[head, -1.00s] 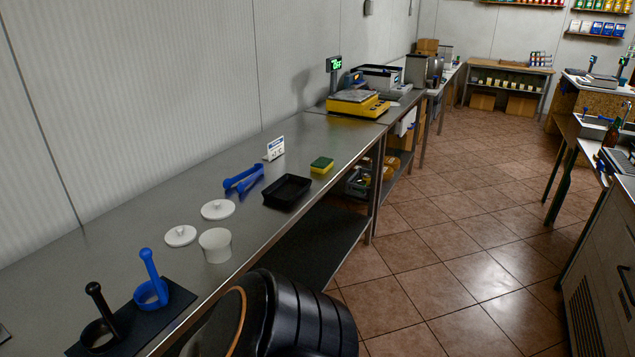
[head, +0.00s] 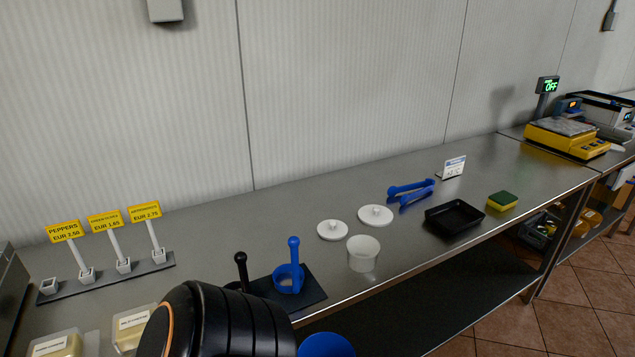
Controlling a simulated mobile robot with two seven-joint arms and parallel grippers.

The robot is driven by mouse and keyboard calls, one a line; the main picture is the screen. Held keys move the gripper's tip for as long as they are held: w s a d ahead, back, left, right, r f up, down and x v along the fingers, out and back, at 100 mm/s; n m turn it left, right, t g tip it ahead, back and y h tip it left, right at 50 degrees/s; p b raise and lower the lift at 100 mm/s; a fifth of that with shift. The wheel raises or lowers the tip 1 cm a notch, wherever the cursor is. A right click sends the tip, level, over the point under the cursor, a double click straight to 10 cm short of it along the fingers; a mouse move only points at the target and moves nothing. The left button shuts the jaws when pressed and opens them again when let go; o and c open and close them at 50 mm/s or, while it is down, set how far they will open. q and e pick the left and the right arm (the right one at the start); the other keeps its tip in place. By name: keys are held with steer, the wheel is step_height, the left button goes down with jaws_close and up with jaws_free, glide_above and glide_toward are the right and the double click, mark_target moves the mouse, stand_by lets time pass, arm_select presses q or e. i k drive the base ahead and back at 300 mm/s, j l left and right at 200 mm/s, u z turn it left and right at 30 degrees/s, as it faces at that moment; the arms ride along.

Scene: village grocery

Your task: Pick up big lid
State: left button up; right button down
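Two round white lids with knobs lie flat on the steel counter. The big lid (head: 376,215) looks slightly wider and lies to the right and a little farther back. The smaller lid (head: 332,230) lies just left of it, apart from it. A white tub (head: 363,254) stands open in front of the two lids. Neither of my grippers is in view. A black ribbed part of my own arm fills the bottom of the head view, left of centre.
A dark mat (head: 313,291) with a blue handled ring (head: 290,276) is at left front. Price signs (head: 105,225) stand farther left. The counter (head: 250,225) behind is clear.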

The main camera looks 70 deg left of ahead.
mark_target(371, 216)
steer(key=i+u, duration=0.15)
steer(key=u, duration=0.3)
steer(key=i+u, duration=0.15)
steer(key=u, duration=0.3)
steer(key=i+l+u, duration=0.1)
steer(key=u, duration=0.35)
steer(key=i+l+u, duration=0.25)
steer(key=l+u, duration=0.25)
steer(key=i+l+u, duration=0.25)
steer(key=k+l, duration=0.05)
steer(key=k, duration=0.05)
